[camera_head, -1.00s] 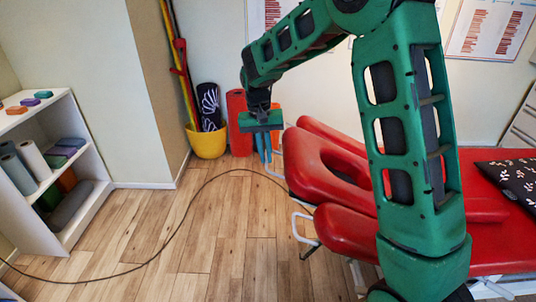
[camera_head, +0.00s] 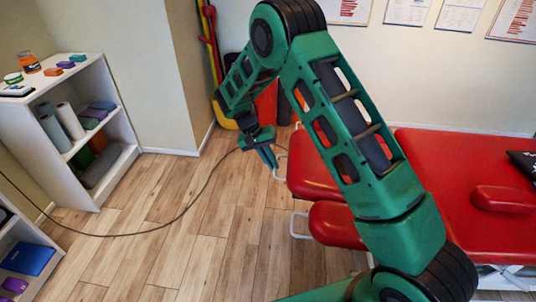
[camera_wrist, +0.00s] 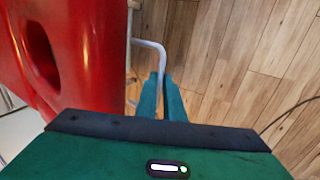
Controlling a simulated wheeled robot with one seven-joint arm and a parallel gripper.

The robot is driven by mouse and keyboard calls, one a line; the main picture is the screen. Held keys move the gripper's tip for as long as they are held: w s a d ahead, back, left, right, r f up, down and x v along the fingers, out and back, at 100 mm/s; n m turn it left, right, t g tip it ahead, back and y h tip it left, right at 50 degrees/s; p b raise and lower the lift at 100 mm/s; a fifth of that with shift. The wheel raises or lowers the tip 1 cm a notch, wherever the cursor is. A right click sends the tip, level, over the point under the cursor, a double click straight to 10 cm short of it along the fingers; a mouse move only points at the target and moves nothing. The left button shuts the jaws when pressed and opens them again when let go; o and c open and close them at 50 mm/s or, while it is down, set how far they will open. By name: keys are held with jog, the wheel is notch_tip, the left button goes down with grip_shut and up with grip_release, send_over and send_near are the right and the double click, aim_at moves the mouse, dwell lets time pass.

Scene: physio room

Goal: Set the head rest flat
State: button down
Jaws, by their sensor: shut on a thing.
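The red padded head rest (camera_head: 308,172) is at the near-left end of the red treatment table (camera_head: 440,165). My arm hides much of it in the head view, so I cannot tell its exact tilt there. In the wrist view the head rest (camera_wrist: 85,55) fills the left side, with its dark face hole showing. A bent pale metal handle (camera_wrist: 150,44) sticks out beside it. My gripper (camera_head: 269,158) points down at the head rest's left edge. In the wrist view my gripper's (camera_wrist: 160,95) teal fingers are shut on the handle's end.
A red arm pad (camera_head: 335,224) with a second pale handle (camera_head: 297,226) is just in front of the head rest. A bolster (camera_head: 503,199) lies on the table. A cable (camera_head: 180,215) crosses the floor. A white shelf (camera_head: 75,135) stands left. The wood floor between is open.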

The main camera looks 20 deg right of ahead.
notch_tip(320, 180, down, 7)
jog(key=shift+w+a+f, duration=0.15)
jog(key=shift+w+a, duration=0.05)
jog(key=shift+a, duration=0.15)
jog(key=c, duration=1.9)
grip_release()
jog(key=shift+a, duration=0.1)
jog(key=shift+o, duration=0.2)
jog(key=v, duration=1)
jog(key=shift+a+r, duration=0.25)
